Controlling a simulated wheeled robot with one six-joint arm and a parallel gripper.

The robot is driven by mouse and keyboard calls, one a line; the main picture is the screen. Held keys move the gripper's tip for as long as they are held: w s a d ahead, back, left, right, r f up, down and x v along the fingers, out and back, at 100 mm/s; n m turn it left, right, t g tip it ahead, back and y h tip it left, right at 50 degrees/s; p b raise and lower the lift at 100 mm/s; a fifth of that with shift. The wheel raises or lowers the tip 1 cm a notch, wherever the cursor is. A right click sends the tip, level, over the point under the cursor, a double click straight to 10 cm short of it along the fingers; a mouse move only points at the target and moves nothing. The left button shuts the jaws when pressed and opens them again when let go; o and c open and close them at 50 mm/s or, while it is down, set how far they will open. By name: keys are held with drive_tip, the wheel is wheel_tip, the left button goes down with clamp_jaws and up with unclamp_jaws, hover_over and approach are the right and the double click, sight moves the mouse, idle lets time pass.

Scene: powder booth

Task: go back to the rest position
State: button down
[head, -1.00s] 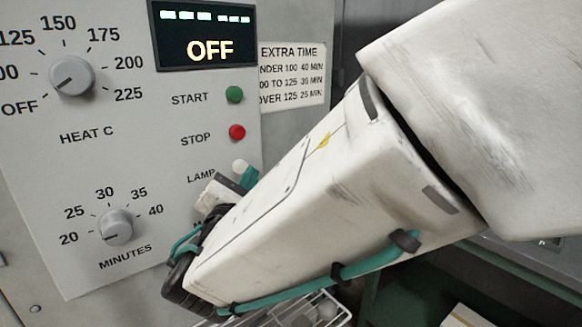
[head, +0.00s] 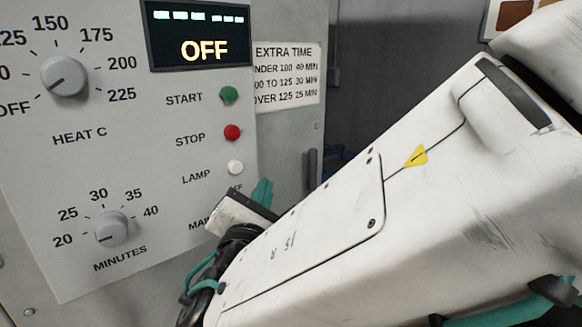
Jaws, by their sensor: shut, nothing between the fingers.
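My arm reaches in from the right and crosses the lower right of the head view. My gripper (head: 262,192) is at its far end, in front of the panel's lower right edge, partly hidden by its own wrist. A teal fingertip shows. It is shut and holds nothing. The grey control panel (head: 150,150) fills the left. It has a heat dial (head: 64,76) with its mark toward OFF, and a minutes dial (head: 110,230) with its mark near 20. The display (head: 203,48) reads OFF. I cannot tell whether the gripper touches the panel.
A green START button (head: 229,95), a red STOP button (head: 232,132) and a white LAMP button (head: 235,167) line the panel's right side. The MAIN label below is partly covered by my gripper. An EXTRA TIME notice (head: 287,75) is right of the display. A dark recess lies further right.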

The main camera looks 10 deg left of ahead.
drive_tip(key=shift+s+d, duration=0.1)
drive_tip(key=s+d+f+m+g+h, duration=0.1)
drive_tip(key=d+f+m+g+h, duration=0.25)
drive_tip(key=d, duration=0.55)
drive_tip(key=s+d+f+m+g+h, duration=0.1)
drive_tip(key=d+f+m+g+h, duration=0.15)
drive_tip(key=d+m+g, duration=0.4)
drive_tip(key=s+d+f+m+g+h, duration=0.2)
drive_tip(key=d+f+m+g+h, duration=0.15)
drive_tip(key=d, duration=0.65)
drive_tip(key=s+d+r+m+g+y, duration=0.2)
drive_tip(key=s+d+m+g+y, duration=0.3)
drive_tip(key=s+d+m+y, duration=0.3)
drive_tip(key=s+d+m, duration=0.4)
drive_tip(key=d+m, duration=0.1)
drive_tip(key=m, duration=0.2)
drive_tip(key=shift+s+m, duration=0.25)
drive_tip(key=shift+m, duration=0.1)
drive_tip(key=shift+r, duration=0.1)
